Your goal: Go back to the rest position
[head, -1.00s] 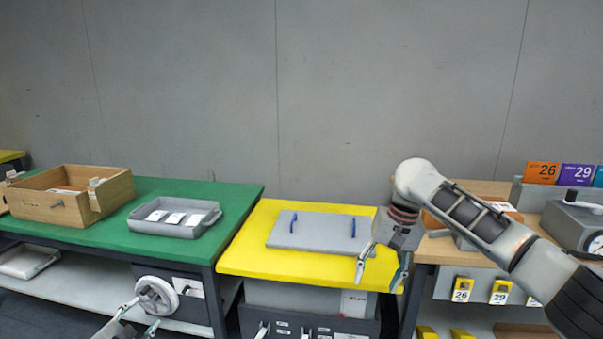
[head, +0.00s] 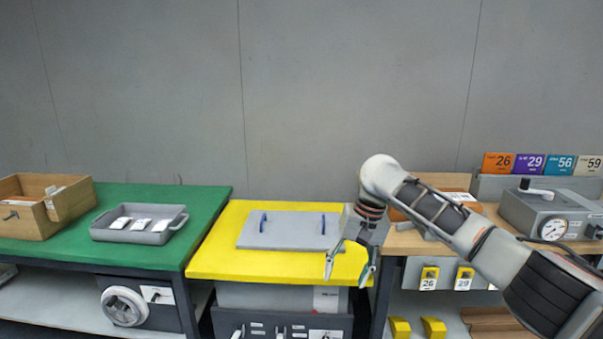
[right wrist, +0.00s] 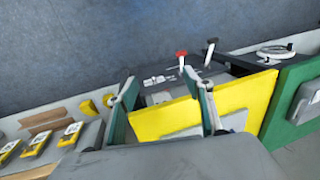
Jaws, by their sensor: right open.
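My right gripper (head: 348,268) is in front of the yellow table's right part in the head view, with its arm coming in from the right. Its fingers are apart and nothing is between them. In the right wrist view the open fingers (right wrist: 165,105) show in front of the yellow tabletop (right wrist: 240,100). My left gripper does not show in the head view now.
A grey board (head: 285,231) with blue handles lies on the yellow table (head: 215,255). On the green table (head: 205,205) are a grey tray (head: 105,232) with white cards and a wooden box (head: 20,222). A gauge device (head: 535,212) stands right, above yellow-tagged items (head: 429,278).

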